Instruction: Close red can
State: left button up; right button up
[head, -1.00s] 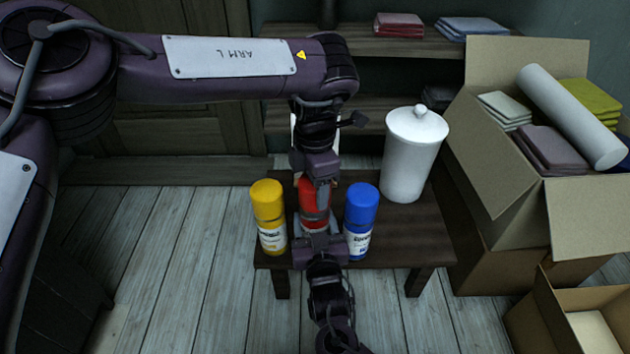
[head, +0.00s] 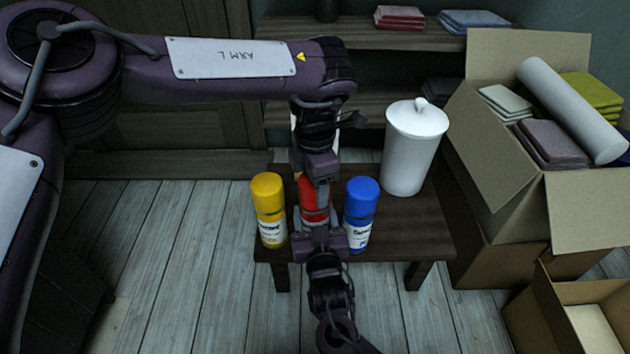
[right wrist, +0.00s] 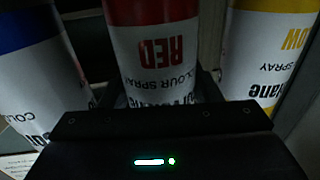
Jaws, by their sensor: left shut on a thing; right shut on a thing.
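The red spray can (head: 313,203) stands on the small dark table (head: 410,225), between the yellow and blue cans. In the right wrist view the red can (right wrist: 152,55) is upside down in the picture, with its RED label facing the camera. My left gripper (head: 321,180) points down from above and is shut on the top of the red can, which it largely hides. My right gripper (head: 318,222) reaches in from the front and is shut around the lower body of the red can. Its fingers show dimly beside the can in the wrist view.
A yellow can (head: 269,212) stands close on the left and a blue can (head: 360,214) close on the right. A white lidded jar (head: 411,150) stands behind right. An open cardboard box (head: 500,185) with cloths and a roll is right of the table.

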pick_arm(q)
jog(key=shift+f, duration=0.4)
jog(key=o, duration=1.1)
jog(key=shift+r, duration=0.1)
notch_tip(320, 180, up, 12)
jog(key=shift+f, duration=0.1)
pick_arm(e)
jog(key=o, duration=1.4)
jog(key=shift+o, duration=0.2)
